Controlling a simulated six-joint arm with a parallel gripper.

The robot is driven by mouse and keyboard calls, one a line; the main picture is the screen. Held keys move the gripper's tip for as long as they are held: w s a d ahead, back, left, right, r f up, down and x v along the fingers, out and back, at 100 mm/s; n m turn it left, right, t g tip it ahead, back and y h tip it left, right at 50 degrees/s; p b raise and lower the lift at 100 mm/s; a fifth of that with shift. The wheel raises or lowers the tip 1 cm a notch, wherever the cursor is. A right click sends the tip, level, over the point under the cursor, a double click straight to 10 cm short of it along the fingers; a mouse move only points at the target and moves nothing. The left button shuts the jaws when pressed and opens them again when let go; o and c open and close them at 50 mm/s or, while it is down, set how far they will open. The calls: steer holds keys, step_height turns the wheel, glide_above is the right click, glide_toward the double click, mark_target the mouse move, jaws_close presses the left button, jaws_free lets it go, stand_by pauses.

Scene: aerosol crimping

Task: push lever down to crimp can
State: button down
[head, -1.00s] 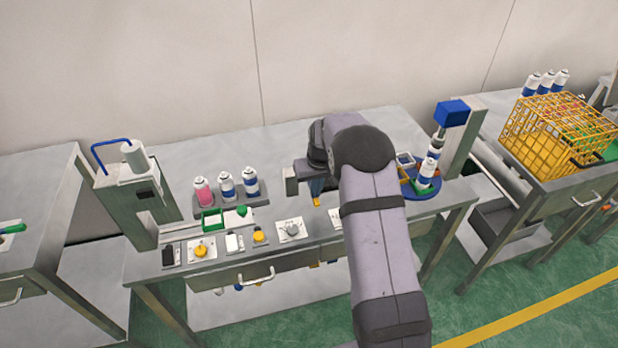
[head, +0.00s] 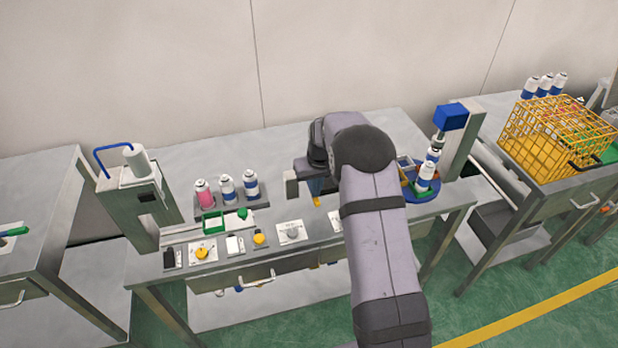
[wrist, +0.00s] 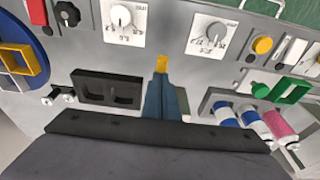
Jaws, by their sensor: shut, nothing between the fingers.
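My gripper (head: 316,201) is shut and empty above the middle of the bench. In the wrist view its blue fingers with a yellow tip (wrist: 161,64) point at the bench top. A white can with a blue band (head: 427,172) stands upright on a blue round table (head: 422,198) at right, below a blue-headed press (head: 451,116). My arm partly hides that station. A blue bent handle (head: 112,148) tops the grey machine (head: 138,205) at left. I cannot tell which part is the crimping lever. My gripper is apart from both stations.
Several knobs and switches line the bench front, including a grey dial (head: 292,233) and a yellow knob (head: 201,253). A rack (head: 232,207) holds three cans. A black slotted block (wrist: 107,88) lies beside my fingers. A yellow wire basket (head: 555,135) stands far right.

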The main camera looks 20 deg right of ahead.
step_height(320, 180, up, 8)
steer(key=p, duration=0.5)
steer(key=shift+r, duration=0.15)
stand_by(0.4)
step_height(320, 180, up, 5)
steer(key=p, duration=0.4)
stand_by(0.5)
